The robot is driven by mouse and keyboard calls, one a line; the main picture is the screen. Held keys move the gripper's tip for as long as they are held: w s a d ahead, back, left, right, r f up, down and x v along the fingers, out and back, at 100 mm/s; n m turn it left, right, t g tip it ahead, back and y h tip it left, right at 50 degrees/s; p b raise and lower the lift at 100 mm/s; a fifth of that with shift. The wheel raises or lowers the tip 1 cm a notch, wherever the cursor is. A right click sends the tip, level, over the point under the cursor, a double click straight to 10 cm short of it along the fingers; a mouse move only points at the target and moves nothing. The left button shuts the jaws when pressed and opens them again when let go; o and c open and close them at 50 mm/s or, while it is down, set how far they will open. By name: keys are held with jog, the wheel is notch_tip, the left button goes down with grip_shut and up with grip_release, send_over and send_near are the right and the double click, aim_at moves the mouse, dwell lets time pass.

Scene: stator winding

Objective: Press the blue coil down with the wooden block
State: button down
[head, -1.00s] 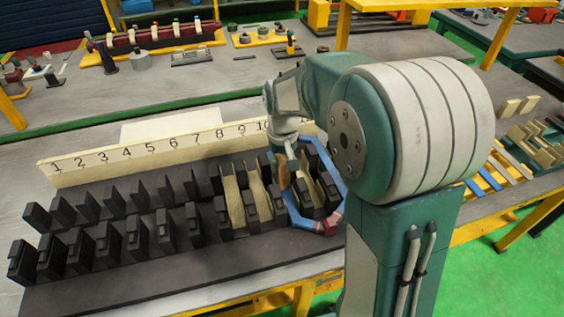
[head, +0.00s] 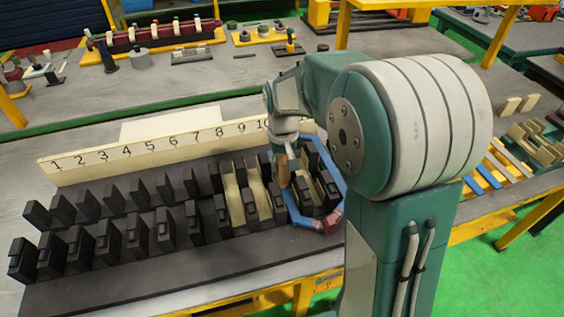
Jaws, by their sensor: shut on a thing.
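The blue coil (head: 299,216) lies around black stator teeth near the right end of the dark stator, by the high numbers of the number board. It has a red part at its front corner (head: 331,220). My arm hides part of its right side. My gripper (head: 284,138) points down at the coil's left side, and its fingers show small and unclear. It is shut on the brown wooden block (head: 282,168), which stands upright in line with the coil's left side. I cannot tell whether the block's lower end touches the coil.
The stator (head: 150,275) carries two rows of black teeth, with pale liners in several right-hand slots. The number board (head: 150,148) stands behind them. Blue and pale strips (head: 485,175) and pale wooden parts (head: 535,145) lie to the right of my arm.

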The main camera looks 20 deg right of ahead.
jog(key=shift+r, duration=5.75)
